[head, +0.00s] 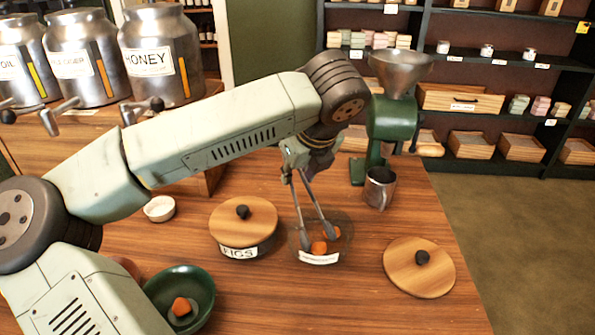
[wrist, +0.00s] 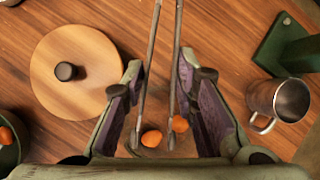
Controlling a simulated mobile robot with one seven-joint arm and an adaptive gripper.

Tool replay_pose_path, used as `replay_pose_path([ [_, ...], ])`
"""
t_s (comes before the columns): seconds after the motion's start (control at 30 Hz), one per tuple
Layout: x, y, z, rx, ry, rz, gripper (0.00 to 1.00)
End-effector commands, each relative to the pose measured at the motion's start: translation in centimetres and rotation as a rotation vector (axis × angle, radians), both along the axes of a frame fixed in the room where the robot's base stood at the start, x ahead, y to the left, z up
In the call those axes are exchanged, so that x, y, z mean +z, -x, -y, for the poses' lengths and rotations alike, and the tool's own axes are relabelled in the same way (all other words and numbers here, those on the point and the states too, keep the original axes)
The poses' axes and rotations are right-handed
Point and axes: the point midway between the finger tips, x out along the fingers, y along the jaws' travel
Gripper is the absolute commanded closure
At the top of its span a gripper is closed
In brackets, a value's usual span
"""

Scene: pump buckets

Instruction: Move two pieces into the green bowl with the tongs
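My gripper (head: 297,160) is shut on the metal tongs (head: 318,205), which hang down from it. They also show between my finger pads in the wrist view (wrist: 173,60). The tong tips are apart and reach into an open clear jar (head: 319,259) with a white label. Two orange pieces show in the jar, one nearer (head: 319,248) and one farther (head: 334,233). The tips are close to the pieces; I cannot tell whether they touch. The green bowl (head: 205,283) stands at the lower left, partly behind my arm, with one orange piece (head: 181,307) in it.
A lidded FIGS jar (head: 239,252) stands left of the open jar. A loose wooden lid (head: 405,275) lies to the right. A metal mug (head: 380,187) and green grinder (head: 392,118) stand behind. A small white dish (head: 159,208) is at the left. The front tabletop is clear.

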Motion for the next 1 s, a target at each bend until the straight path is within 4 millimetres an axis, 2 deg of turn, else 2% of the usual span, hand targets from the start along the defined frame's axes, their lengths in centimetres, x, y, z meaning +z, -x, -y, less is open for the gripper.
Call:
replay_pose_path([
  [0.47,-0.95,-0.03,-0.03,0.001,0.000,0.001,0.77],
  [1.0,-0.96,-0.02,-0.01,0.000,-0.001,0.001,0.77],
])
